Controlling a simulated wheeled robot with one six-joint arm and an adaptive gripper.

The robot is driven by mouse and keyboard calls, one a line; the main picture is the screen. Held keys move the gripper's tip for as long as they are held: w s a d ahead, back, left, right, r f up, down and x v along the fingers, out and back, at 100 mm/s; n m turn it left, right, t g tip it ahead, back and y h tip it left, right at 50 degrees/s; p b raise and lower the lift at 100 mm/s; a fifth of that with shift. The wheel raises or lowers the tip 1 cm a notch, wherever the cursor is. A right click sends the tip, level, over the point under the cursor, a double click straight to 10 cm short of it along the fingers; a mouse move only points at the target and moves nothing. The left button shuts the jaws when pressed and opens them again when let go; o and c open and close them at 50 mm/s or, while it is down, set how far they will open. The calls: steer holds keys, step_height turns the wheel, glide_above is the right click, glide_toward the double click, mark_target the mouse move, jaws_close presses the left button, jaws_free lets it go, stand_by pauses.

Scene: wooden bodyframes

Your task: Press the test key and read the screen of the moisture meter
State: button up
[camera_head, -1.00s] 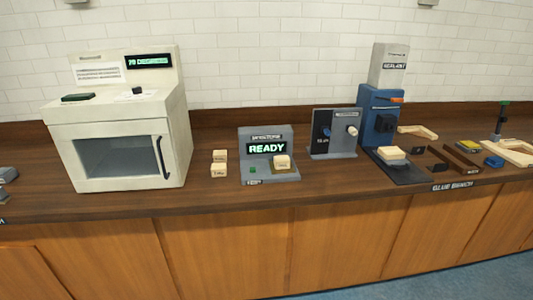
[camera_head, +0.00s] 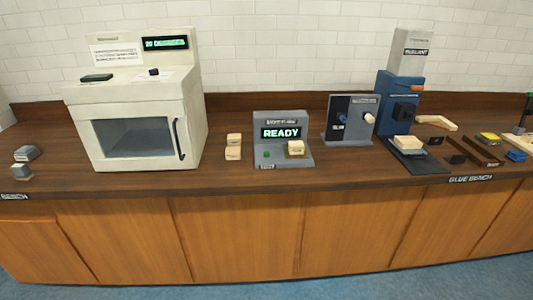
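The moisture meter (camera_head: 283,140) is a grey unit standing near the middle of the wooden bench. Its dark screen (camera_head: 282,132) shows "READY" in green letters. A small green key (camera_head: 266,154) sits on its base at the left. A pale wooden block (camera_head: 296,147) rests on the base at the right. My gripper is not in view.
A grey-black switch unit (camera_head: 351,119) and a blue machine (camera_head: 399,100) stand to the right. The bench front edge before the meter is clear.

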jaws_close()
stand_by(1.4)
